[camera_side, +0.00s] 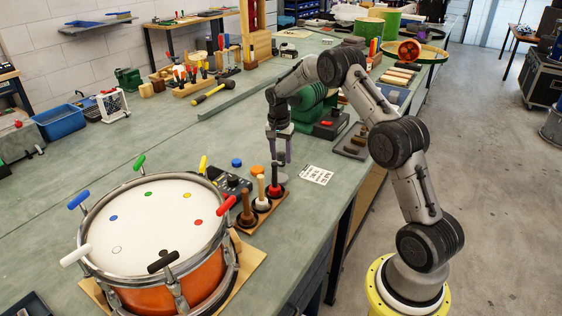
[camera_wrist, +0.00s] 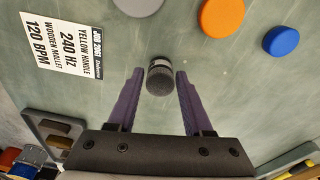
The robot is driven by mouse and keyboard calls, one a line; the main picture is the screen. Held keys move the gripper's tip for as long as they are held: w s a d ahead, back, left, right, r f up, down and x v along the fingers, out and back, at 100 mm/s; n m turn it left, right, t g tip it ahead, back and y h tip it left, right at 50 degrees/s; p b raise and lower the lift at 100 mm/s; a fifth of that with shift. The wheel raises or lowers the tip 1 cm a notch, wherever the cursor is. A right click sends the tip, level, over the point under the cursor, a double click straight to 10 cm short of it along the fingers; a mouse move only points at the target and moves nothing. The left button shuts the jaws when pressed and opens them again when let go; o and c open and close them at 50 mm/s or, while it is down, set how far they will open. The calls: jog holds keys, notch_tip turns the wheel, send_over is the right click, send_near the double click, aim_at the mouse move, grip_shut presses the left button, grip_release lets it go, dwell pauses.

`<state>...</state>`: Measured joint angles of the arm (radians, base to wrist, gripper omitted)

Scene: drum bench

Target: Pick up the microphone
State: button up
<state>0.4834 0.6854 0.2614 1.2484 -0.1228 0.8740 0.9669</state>
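The microphone (camera_wrist: 160,76) shows in the wrist view as a short dark cylinder with a pale ring near its far end. It lies between the two purple fingers of my gripper (camera_wrist: 159,73), with a narrow gap on each side. The fingers are open and do not appear to touch it. In the side view my gripper (camera_side: 283,152) points down over the bench, behind the mallet rack. I cannot clearly pick out the microphone there.
Grey (camera_wrist: 138,5), orange (camera_wrist: 222,16) and blue discs (camera_wrist: 281,41) lie beyond the microphone. A printed card (camera_side: 317,174) lies right of my gripper. A rack (camera_side: 262,212) with upright mallets stands in front, and a drum (camera_side: 155,240) at the front left.

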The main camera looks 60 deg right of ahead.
grip_shut()
jog(key=shift+r, duration=0.15)
